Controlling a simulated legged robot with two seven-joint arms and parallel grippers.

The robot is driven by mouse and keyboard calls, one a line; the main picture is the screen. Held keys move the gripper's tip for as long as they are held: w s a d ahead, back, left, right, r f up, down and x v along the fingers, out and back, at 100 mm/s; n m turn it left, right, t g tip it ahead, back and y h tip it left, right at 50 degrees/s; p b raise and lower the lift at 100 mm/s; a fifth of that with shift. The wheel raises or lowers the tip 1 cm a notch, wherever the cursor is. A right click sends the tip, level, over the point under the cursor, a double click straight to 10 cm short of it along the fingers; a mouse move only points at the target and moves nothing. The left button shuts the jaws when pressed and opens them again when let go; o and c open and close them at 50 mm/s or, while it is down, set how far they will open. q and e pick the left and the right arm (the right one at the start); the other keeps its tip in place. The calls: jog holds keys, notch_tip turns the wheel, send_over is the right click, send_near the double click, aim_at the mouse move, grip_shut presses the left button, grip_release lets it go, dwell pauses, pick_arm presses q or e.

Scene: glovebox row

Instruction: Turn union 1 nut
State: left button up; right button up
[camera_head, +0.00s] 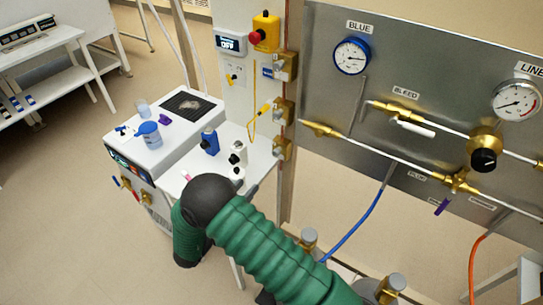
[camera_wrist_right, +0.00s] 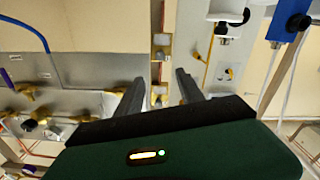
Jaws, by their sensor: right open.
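Brass fittings sit on the thin lines of the grey panel (camera_head: 340,105) in the head view. One brass fitting (camera_head: 320,129) is at the left end of the lower line and another (camera_head: 393,108) is on the upper line. No label reading union 1 is legible, so I cannot tell which nut it is. My right gripper (camera_wrist_right: 158,88) is open, its two dark fingers apart with nothing gripped. Brass blocks (camera_wrist_right: 161,40) on a post show beyond and between the fingertips, apparently not touched. In the head view my green arm hides most of that gripper. My left gripper is not in view.
A white bench (camera_head: 190,135) with bottles and a blue-lidded jar (camera_head: 149,134) stands left of the panel. A red-and-yellow emergency button (camera_head: 264,32) is on the white post. A blue hose (camera_head: 358,226) and an orange hose (camera_head: 473,265) hang below the panel.

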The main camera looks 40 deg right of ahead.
aim_at(275, 155)
jog(key=p+x, duration=0.2)
jog(key=x, duration=1.4)
jog(key=shift+f, duration=0.1)
jog(key=shift+a, duration=0.1)
jog(key=shift+c, duration=0.3)
grip_shut()
